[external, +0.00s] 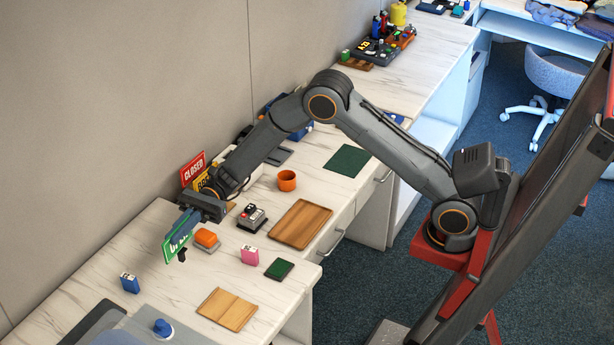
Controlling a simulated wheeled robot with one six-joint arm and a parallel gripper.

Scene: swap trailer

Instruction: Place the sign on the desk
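A green sign with white lettering (178,239) is at my gripper (184,222), near the wall side of the desk (160,286). The fingers are around the sign's upper part, and it hangs tilted below them. I cannot tell whether its lower edge touches the desk. A red CLOSED sign (193,168) stands behind my gripper against the wall, with a yellow sign (202,181) partly hidden by my arm.
An orange block on a base (206,239), a grey device (252,217) and an orange cup (287,180) stand near my gripper. Bare desk lies left of the sign.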

